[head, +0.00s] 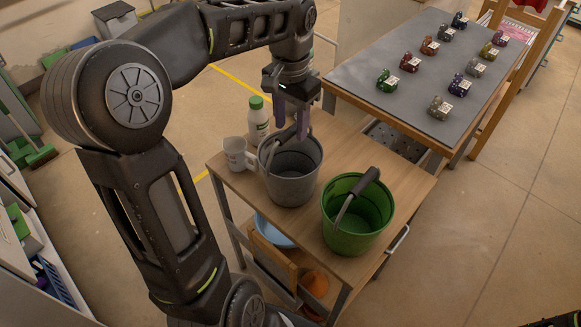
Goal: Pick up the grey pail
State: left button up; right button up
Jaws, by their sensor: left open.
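The grey pail (291,189) stands upright on a small wooden table, left of a green pail (350,239). Its dark handle is raised at the back left side, partly behind my gripper. My left gripper (291,122) is open and points down over the far part of the grey pail's rim, close to the handle. I cannot tell whether the fingers are around the handle or touch it. My right gripper is out of view.
A white jug (236,155) and a white bottle with a green cap (258,120) stand close behind and left of the grey pail. The wooden table (398,183) is bare at its right. A grey-topped table (400,50) with several small colored objects stands behind.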

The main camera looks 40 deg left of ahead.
aim_at(290, 140)
pick_arm(q)
jog(key=shift+f+p, duration=0.45)
jog(key=shift+f, duration=2.15)
jog(key=shift+f, duration=0.25)
jog(key=shift+c, duration=0.5)
grip_shut()
